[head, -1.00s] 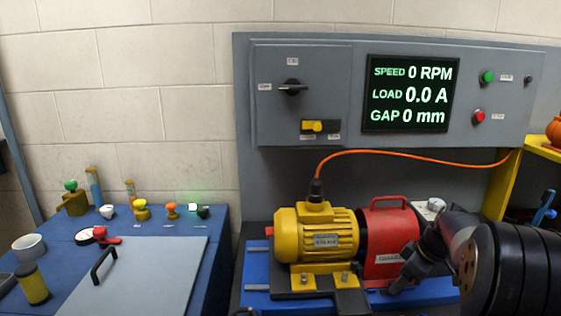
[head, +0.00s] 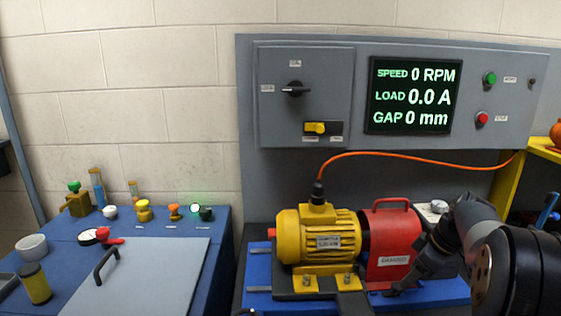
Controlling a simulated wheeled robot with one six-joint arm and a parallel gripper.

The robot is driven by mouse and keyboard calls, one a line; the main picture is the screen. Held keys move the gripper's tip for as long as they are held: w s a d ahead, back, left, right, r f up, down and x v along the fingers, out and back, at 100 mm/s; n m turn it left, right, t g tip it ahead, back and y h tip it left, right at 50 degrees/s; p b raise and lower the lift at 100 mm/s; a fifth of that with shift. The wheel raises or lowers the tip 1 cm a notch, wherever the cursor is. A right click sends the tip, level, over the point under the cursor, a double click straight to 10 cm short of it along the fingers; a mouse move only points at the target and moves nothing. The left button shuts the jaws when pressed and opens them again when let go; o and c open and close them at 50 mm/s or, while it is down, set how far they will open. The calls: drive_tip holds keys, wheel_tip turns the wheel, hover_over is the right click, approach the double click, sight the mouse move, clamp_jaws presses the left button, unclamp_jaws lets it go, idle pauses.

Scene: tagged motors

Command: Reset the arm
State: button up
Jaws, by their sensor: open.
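The yellow motor (head: 318,236) sits left of the red guard on the blue bench. I cannot tell whether the gripper touches the guard or the bench. My dark arm fills the lower right corner and hides part of the bench.
A grey control panel (head: 305,55) with a rotary switch (head: 295,89) and a screen (head: 411,95) reading 0 RPM, 0.0 A and 0 mm stands behind. An orange cable (head: 420,158) arches over the motor. A left blue bench holds a grey lid (head: 150,280), valves and a white cup (head: 31,247).

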sight(397, 286)
drive_tip(key=v, duration=0.6)
drive_tip(key=x, duration=1.1)
drive_tip(key=shift+a+f, duration=0.1)
drive_tip(key=shift+f, duration=0.1)
drive_tip(key=shift+r+m, duration=0.25)
drive_tip(key=shift+m, duration=0.25)
drive_tip(key=shift+s+r+m+t+h+p, duration=0.15)
drive_tip(key=shift+m+t+h+p, duration=0.25)
drive_tip(key=shift+m, duration=0.4)
drive_tip(key=m+h+p, duration=0.1)
drive_tip(key=m+p, duration=0.1)
drive_tip(key=m, duration=0.1)
drive_tip(key=shift+a+m, duration=0.15)
drive_tip(key=shift+m, duration=0.15)
drive_tip(key=m+p, duration=0.1)
drive_tip(key=m+h+p, duration=0.1)
drive_tip(key=m, duration=0.1)
drive_tip(key=shift+s+a+t+h, duration=0.1)
drive_tip(key=shift+a+t+h, duration=0.05)
drive_tip(key=shift+t+h, duration=0.15)
drive_tip(key=shift+a+m+h+p, duration=0.15)
drive_tip(key=shift+m+h+p, duration=0.6)
drive_tip(key=shift+m, duration=1.25)
drive_tip(key=shift+a+m+g+h, duration=0.1)
drive_tip(key=shift+m+g+h, duration=0.25)
drive_tip(key=shift+m, duration=0.8)
drive_tip(key=shift+a+m+g+h, duration=0.15)
drive_tip(key=shift+m+h, duration=0.25)
drive_tip(key=shift+m, duration=0.75)
drive_tip(key=shift+v, duration=1.1)
